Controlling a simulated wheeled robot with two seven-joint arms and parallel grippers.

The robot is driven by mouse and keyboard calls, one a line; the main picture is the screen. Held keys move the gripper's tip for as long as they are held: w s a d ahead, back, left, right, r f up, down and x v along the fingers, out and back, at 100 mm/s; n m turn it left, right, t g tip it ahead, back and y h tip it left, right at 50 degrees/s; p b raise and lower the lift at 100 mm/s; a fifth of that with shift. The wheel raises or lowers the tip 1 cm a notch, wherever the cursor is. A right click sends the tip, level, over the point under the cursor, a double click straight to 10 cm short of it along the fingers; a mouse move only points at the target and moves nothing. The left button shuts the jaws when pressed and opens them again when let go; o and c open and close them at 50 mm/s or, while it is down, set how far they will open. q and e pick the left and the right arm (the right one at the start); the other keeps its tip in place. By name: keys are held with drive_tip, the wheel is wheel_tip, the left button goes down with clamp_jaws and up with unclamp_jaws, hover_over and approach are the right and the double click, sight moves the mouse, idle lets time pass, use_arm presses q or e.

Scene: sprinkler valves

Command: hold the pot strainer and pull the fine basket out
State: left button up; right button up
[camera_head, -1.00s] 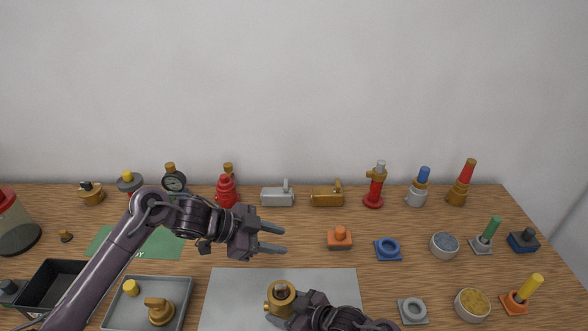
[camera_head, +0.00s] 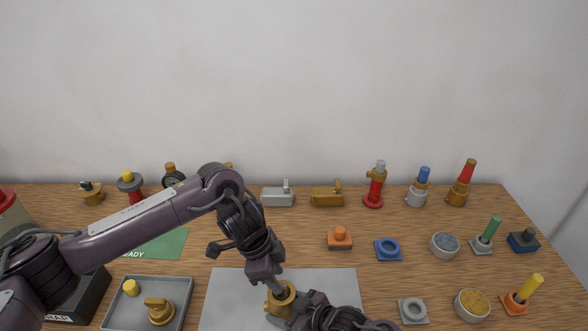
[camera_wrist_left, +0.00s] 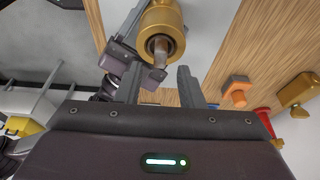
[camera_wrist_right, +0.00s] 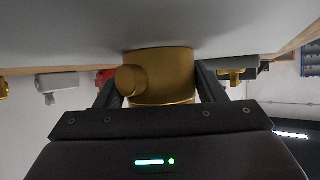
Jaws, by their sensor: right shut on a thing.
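The pot strainer (camera_head: 274,307) is a round brass body with a side port, standing over the grey mat at front centre. It also shows in the right wrist view (camera_wrist_right: 170,75). My right gripper (camera_wrist_right: 162,82) is shut around its body. A grey-brown stem (camera_wrist_left: 160,45), seemingly the fine basket's top, stands in the strainer's round mouth. My left gripper (camera_wrist_left: 158,70) is open and points down at the mouth, its fingers apart with the stem just beyond their tips. In the head view my left gripper (camera_head: 276,283) hides part of the mouth. The basket's lower part is hidden inside.
The grey mat (camera_head: 225,300) is otherwise bare. A grey tray (camera_head: 186,285) with a yellow cap and a brass part lies left of it, and a black bin (camera_head: 90,298) stands beyond. Several fittings line the back and right.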

use_arm(q)
drive_tip(key=shift+x, duration=2)
clamp_jaws()
drive_tip(key=shift+r, duration=0.15)
wheel_tip(320, 180, up, 11)
idle(0.4)
idle(0.4)
use_arm(e)
drive_tip(key=o, duration=1.4)
